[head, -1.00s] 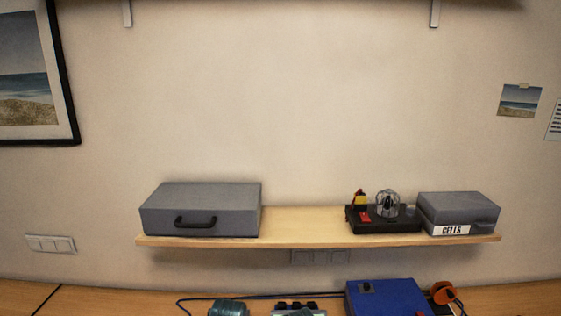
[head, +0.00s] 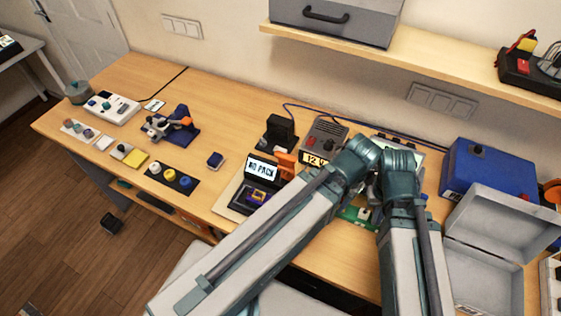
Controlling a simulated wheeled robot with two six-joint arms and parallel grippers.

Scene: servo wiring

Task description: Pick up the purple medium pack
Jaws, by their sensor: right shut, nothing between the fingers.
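A small dark purple block with a yellow mark (head: 258,196), which looks like the purple medium pack, lies in the dark bay in front of the "NO PACK" display (head: 262,168). A small dark blue block (head: 215,160) lies alone on the table to its left; its exact colour is hard to tell. My right gripper (head: 367,209) is low over the green board, mostly hidden by my arm links, shut and empty. It is to the right of the purple block and apart from it. My left gripper is not in view.
A green board (head: 352,216) is partly hidden under my arm. A "12 V" unit (head: 325,138) and a blue box (head: 488,172) stand at the back. An open grey case (head: 482,277) is at right. A shelf (head: 440,66) overhangs the back. Table room is free around the dark blue block.

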